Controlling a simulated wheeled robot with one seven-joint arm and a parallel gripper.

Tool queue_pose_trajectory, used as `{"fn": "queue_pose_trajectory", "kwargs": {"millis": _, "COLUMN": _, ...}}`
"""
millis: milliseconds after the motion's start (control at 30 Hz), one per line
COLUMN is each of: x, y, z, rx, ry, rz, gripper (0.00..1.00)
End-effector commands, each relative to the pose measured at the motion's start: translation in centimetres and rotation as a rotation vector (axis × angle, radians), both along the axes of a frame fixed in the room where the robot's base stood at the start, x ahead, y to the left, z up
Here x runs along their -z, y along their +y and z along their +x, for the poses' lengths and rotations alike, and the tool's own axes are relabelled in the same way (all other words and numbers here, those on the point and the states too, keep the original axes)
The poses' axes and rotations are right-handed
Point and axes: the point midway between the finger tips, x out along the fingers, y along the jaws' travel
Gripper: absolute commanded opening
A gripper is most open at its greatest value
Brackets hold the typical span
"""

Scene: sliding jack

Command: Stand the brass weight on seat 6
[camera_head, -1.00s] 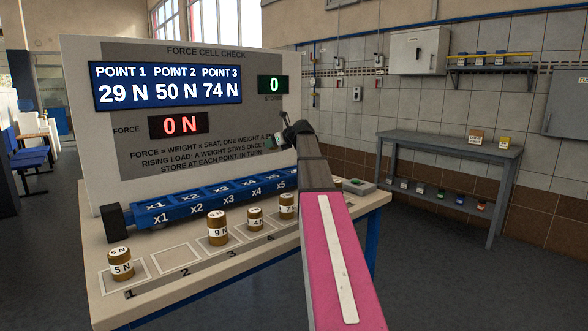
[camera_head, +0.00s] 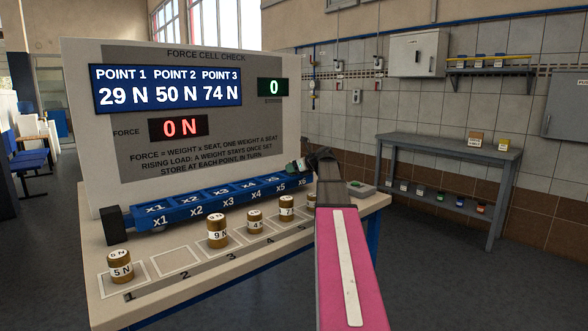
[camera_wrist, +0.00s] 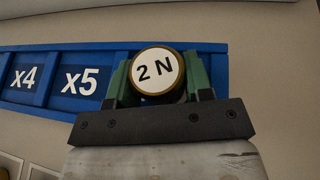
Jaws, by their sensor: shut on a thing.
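My gripper (camera_head: 297,166) is at the right end of the blue seat rail (camera_head: 222,201), close to the x6 label. In the wrist view my gripper (camera_wrist: 157,78) has its green fingers shut on a brass weight (camera_wrist: 158,72) with a white "2 N" top. The weight is over the rail's right end, right of the x5 seat (camera_wrist: 79,81). It hides the x6 marking there, and I cannot tell whether it touches the seat. The display panel (camera_head: 185,128) reads 0 N force and 0 stored, with points 29 N, 50 N and 74 N.
Brass weights stand on the bench front: 5 N (camera_head: 120,267), 9 N (camera_head: 217,231), 4 N (camera_head: 255,220) and another (camera_head: 287,208). Slot 2 (camera_head: 177,259) is empty. A small grey box with a green top (camera_head: 361,189) sits at the bench's right end. The panel rises behind the rail.

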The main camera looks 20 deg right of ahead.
Motion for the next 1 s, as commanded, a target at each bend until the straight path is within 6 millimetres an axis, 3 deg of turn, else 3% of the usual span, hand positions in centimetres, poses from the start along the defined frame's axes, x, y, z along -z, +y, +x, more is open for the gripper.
{"fn": "queue_pose_trajectory", "kwargs": {"millis": 333, "x": 0.3, "y": 0.0, "z": 0.0, "rx": 0.0, "ry": -0.001, "rz": 0.001, "gripper": 0.17}}
{"fn": "queue_pose_trajectory", "kwargs": {"millis": 367, "x": 0.4, "y": 0.0, "z": 0.0, "rx": 0.0, "ry": 0.0, "rz": 0.0, "gripper": 0.5}}
{"fn": "queue_pose_trajectory", "kwargs": {"millis": 433, "x": 0.3, "y": 0.0, "z": 0.0, "rx": 0.0, "ry": 0.0, "rz": 0.0, "gripper": 0.72}}
{"fn": "queue_pose_trajectory", "kwargs": {"millis": 800, "x": 0.0, "y": 0.0, "z": 0.0, "rx": 0.001, "ry": -0.001, "rz": -0.001, "gripper": 0.72}}
{"fn": "queue_pose_trajectory", "kwargs": {"millis": 1000, "x": -1.0, "y": -1.3, "z": -2.4, "rx": 0.002, "ry": 0.0, "rz": -0.001, "gripper": 0.72}}
